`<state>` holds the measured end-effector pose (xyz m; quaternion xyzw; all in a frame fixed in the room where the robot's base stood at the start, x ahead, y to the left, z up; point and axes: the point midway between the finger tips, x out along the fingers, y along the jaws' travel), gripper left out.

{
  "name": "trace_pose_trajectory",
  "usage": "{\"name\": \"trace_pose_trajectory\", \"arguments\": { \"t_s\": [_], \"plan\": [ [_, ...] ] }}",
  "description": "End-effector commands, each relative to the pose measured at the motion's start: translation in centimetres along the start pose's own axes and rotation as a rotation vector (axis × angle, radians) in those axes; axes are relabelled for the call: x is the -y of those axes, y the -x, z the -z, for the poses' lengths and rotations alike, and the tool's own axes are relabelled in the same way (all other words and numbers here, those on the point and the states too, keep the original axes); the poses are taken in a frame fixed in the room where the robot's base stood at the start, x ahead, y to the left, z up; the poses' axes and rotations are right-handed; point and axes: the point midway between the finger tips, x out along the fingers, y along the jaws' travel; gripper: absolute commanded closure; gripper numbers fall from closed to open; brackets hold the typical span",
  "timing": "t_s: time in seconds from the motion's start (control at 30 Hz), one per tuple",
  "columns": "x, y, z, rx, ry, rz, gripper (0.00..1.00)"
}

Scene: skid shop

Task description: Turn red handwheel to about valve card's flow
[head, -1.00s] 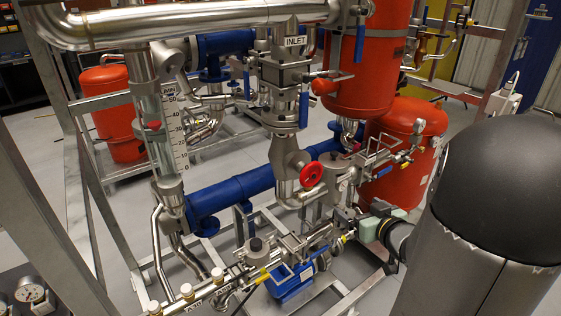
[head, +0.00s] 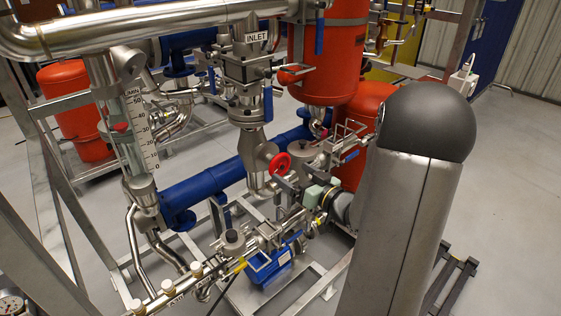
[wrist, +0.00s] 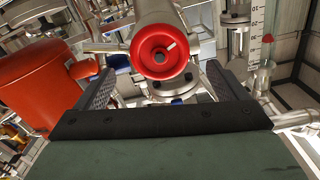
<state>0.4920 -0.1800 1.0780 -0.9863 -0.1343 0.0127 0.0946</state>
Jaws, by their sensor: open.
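The red handwheel (head: 280,165) sits on the end of a steel valve body below the INLET label. In the wrist view the handwheel (wrist: 163,52) faces me, with a white mark pointing up and right from its hub. My gripper (wrist: 160,73) is open, with one finger on each side of the wheel and gaps showing; contact cannot be told. In the head view my gripper (head: 285,182) is close at the wheel's lower right. The flow gauge's white scale (head: 143,125) stands left of the wheel; its red float (head: 120,127) cannot be read exactly. No valve card is identifiable.
A blue horizontal pipe (head: 215,182) runs behind and left of the wheel. A red tank (head: 333,60) stands above right. Steel valves with a blue pump (head: 270,268) sit below my gripper. Grey frame rails surround the skid. Open floor (head: 500,190) lies to the right.

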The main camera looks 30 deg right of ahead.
Motion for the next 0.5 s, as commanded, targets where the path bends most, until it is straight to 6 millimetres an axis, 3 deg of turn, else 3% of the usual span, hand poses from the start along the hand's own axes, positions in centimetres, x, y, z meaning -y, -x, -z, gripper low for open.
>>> {"name": "trace_pose_trajectory", "arguments": {
  "t_s": [0.2,0.5],
  "plan": [
    [0.1,-4.0,0.1,0.000,-0.001,0.002,0.08],
    [0.0,-6.2,0.1,-0.001,0.000,0.000,0.08]
  ]
}}
